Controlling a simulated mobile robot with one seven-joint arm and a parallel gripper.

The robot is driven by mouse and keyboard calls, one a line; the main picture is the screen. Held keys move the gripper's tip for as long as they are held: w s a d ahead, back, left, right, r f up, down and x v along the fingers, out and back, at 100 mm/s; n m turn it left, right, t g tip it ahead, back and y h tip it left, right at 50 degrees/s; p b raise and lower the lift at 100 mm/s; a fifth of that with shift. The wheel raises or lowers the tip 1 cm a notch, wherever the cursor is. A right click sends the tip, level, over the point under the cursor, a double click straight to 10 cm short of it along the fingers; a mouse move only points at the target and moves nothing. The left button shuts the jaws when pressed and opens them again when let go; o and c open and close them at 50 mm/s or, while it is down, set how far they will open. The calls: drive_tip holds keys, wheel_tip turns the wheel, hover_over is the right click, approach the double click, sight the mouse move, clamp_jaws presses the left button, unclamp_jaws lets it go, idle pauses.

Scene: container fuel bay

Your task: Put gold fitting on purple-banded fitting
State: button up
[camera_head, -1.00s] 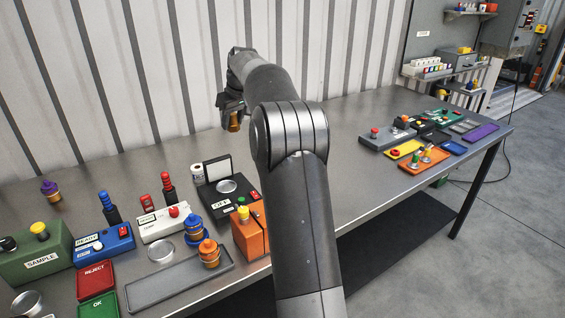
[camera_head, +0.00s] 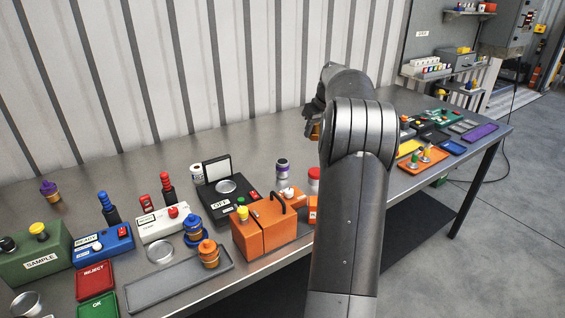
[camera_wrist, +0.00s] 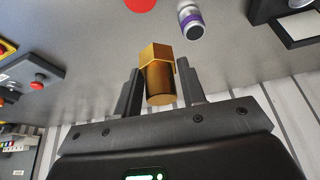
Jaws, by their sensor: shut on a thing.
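My gripper (camera_wrist: 160,92) is shut on the gold fitting (camera_wrist: 157,72), a hexagonal-headed brass piece held between its fingers in the wrist view. In the head view the gold fitting (camera_head: 316,131) shows partly below my gripper (camera_head: 315,120), beside my arm and above the table. The purple-banded fitting (camera_head: 283,168) is a silver cylinder with a purple band, standing on the table behind the orange box. It also shows in the wrist view (camera_wrist: 190,20), near the top edge, apart from the gold fitting.
A red-topped cylinder (camera_head: 313,178) stands right of the purple-banded fitting, partly hidden by my arm. The orange box (camera_head: 268,232) with a black handle is in front. A black case (camera_head: 215,190) with a raised lid is left. Bare table (camera_head: 250,145) lies behind.

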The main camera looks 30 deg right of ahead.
drive_tip(key=shift+w+a+f, duration=0.1)
drive_tip(key=shift+w+f, duration=0.05)
drive_tip(key=shift+f, duration=0.3)
hover_over(280, 159)
drive_tip(key=s, duration=0.2)
wheel_tip(280, 159, down, 7)
drive_tip(key=shift+w, duration=0.15)
drive_tip(key=shift+f, duration=2)
drive_tip(key=o, duration=1)
drive_tip(key=shift+f, duration=0.15)
